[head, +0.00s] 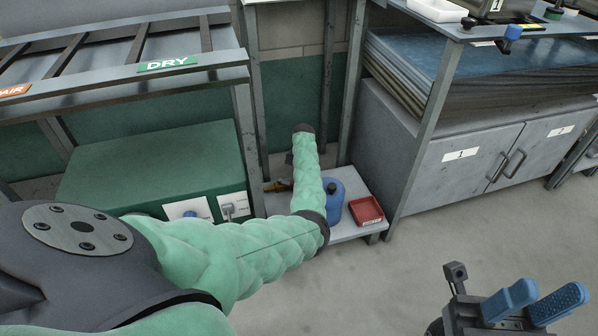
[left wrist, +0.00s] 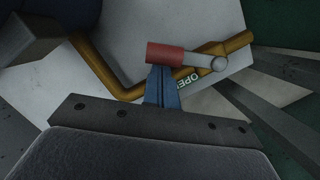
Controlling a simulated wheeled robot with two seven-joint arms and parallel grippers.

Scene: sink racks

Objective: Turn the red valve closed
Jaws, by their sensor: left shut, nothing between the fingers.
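The valve's red handle sleeve (left wrist: 165,54) sits on a short grey metal lever in the left wrist view. The lever runs right to a round pivot on the brass pipe (left wrist: 125,92), beside the letters "OPEN". My left gripper (left wrist: 162,72) is shut and empty, its blue fingertips right at the red sleeve's lower edge; whether they touch I cannot tell. In the head view my forearm hides the valve and left gripper; a bit of brass pipe (head: 279,185) shows beside it. My right gripper (head: 554,289) is open and empty over the floor at lower right.
A blue jug (head: 334,203) and a red tray (head: 367,211) stand on a low shelf right of my left forearm. A green cabinet (head: 150,165) and the DRY rack are left. Grey cabinets (head: 450,160) stand right. The floor (head: 400,265) in front is clear.

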